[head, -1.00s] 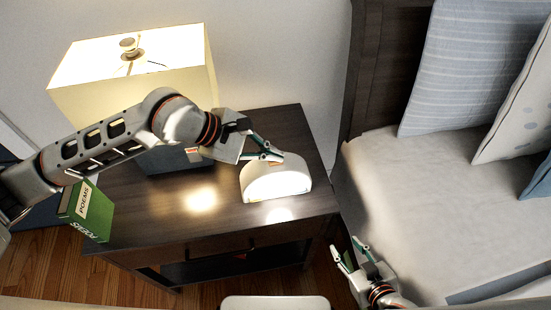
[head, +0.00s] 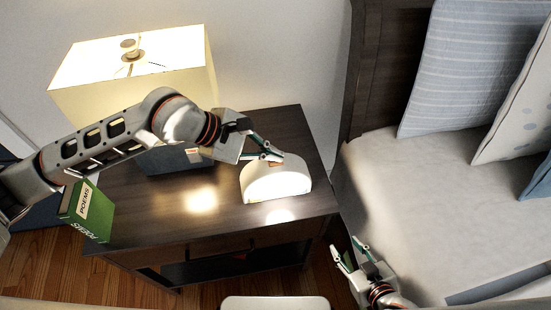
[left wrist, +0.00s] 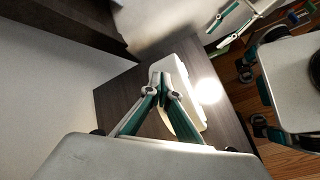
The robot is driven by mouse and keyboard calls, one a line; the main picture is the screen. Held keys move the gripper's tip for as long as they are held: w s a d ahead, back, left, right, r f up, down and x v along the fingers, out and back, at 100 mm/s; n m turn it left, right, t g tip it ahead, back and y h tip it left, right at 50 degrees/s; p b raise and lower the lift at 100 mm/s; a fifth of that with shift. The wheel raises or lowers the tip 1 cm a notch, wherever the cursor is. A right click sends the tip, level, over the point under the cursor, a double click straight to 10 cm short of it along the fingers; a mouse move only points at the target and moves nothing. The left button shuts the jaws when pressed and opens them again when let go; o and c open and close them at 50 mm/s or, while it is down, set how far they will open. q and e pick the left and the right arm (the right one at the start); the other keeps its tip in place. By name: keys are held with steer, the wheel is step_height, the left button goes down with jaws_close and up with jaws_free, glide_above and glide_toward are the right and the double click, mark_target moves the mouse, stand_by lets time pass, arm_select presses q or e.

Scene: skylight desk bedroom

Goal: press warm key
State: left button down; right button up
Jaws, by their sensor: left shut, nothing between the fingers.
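A white half-round lamp-like device (head: 275,184) stands on the dark nightstand, its flat front lit. In the left wrist view the device (left wrist: 194,112) lies beyond and beside my fingers. My left gripper (head: 274,157) is shut and empty, with its fingertips at the device's top edge. I cannot tell whether they touch it. A small orange-brown patch shows beside the fingertips on the top; no key marking is legible, and the fingers hide part of the top. My right gripper (head: 347,250) is open and empty, low beside the bed, away from the device.
A lit table lamp (head: 135,75) stands at the back left of the nightstand (head: 235,222), behind my left arm. A green book (head: 88,212) marked POEMS is at its left edge. The bed (head: 420,210) with pillows is to the right. The nightstand's front is mostly clear.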

mark_target(273, 162)
arm_select(q)
steer(key=shift+r, duration=0.35)
arm_select(e)
steer(key=shift+r, duration=0.3)
arm_select(q)
step_height(273, 162, up, 6)
steer(key=p, duration=0.3)
arm_select(e)
steer(key=r, duration=0.2)
steer(key=w+r, duration=0.1)
steer(key=r, duration=0.1)
